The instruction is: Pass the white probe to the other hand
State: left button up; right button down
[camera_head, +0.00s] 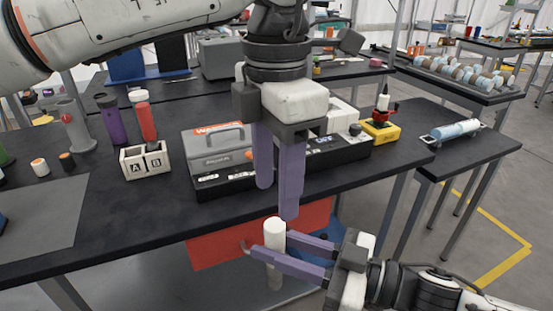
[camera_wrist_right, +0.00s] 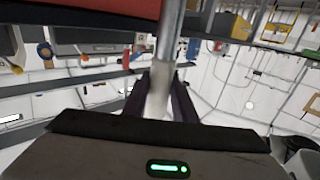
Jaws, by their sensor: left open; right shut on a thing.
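The white probe (camera_head: 274,262) is an upright white cylinder in front of the black table's edge. My right gripper (camera_head: 266,252) is shut on it, with its purple fingers around its middle. In the right wrist view the probe (camera_wrist_right: 158,95) stands between the dark fingers. My left gripper (camera_head: 276,200) is open above, its purple fingers pointing down. Its lower fingertip is just above the probe's top, and no contact is clear.
The black table (camera_head: 130,222) holds a grey case (camera_head: 215,150), a white A/B holder (camera_head: 146,161) and a yellow block with a red part (camera_head: 380,130). A red panel (camera_head: 215,252) hangs below the table edge behind the probe. Open floor lies at right.

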aim_at(276, 223)
pick_arm(q)
notch_tip(276, 223, down, 8)
jog(key=shift+f, duration=0.15)
dwell(0.3)
jog(key=c, duration=0.9)
grip_shut()
pick_arm(e)
jog(key=c, duration=1.9)
grip_release()
jog(key=o, duration=0.5)
jog(key=shift+o, duration=0.2)
